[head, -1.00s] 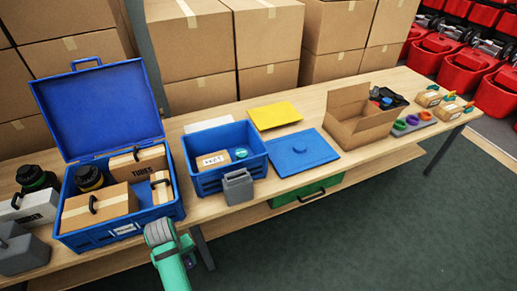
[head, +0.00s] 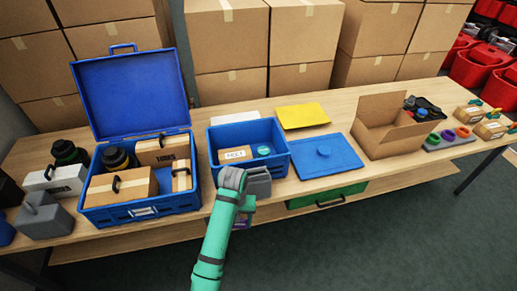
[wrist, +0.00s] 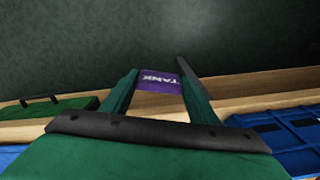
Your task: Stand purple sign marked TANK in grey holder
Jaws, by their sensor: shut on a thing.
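The purple sign marked TANK (wrist: 158,82) is between the two green fingers of my gripper (wrist: 157,84) in the wrist view, its white lettering readable. My gripper is shut on it. In the head view my gripper (head: 243,212) is at the table's front edge, and only a sliver of the sign (head: 240,224) shows below it. The grey holder (head: 261,187) stands on the table in front of the blue open bin, partly hidden by my wrist. The sign appears apart from the holder, in front of the edge.
A blue open bin (head: 214,152) stands behind the holder, with a blue lid (head: 340,160) to its right. A blue open case (head: 130,212) with boxes is at left. An open carton (head: 385,140) stands farther right. The floor in front is clear.

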